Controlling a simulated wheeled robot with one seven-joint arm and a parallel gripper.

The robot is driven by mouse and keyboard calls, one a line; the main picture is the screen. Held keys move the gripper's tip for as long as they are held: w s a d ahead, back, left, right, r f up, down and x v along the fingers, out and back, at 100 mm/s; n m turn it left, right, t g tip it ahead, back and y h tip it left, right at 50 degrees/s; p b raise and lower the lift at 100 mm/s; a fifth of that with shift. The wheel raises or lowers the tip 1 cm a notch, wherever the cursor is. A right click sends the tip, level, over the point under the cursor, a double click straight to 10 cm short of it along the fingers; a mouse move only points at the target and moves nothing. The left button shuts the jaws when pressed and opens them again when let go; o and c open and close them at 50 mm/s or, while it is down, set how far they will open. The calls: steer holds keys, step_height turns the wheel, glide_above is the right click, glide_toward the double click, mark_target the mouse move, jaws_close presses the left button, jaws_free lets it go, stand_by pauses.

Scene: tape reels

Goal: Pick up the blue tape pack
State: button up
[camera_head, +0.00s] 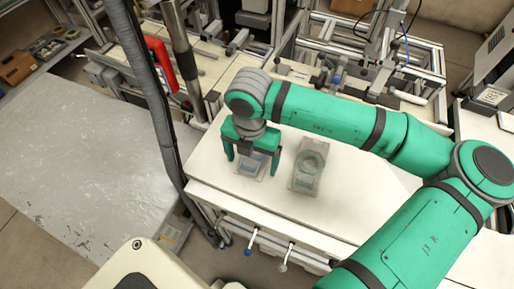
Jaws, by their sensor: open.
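My gripper (252,155) is at the end of my green arm, over the left part of the white table (330,204). It points down and its two fingers are apart. A small clear pack with a blue part, which looks like the blue tape pack (251,166), lies on the table between and just below the fingers. The gripper partly hides it. I cannot tell whether the fingers touch it.
A second clear pack with a greenish ring (309,166) lies just right of the gripper. A grey hose and a metal post rise left of the table. Aluminium frames (370,60) stand behind.

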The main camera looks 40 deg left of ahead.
steer(key=shift+s, duration=0.1)
steer(key=shift+a, duration=0.1)
steer(key=c, duration=1.3)
steer(key=shift+r, duration=0.1)
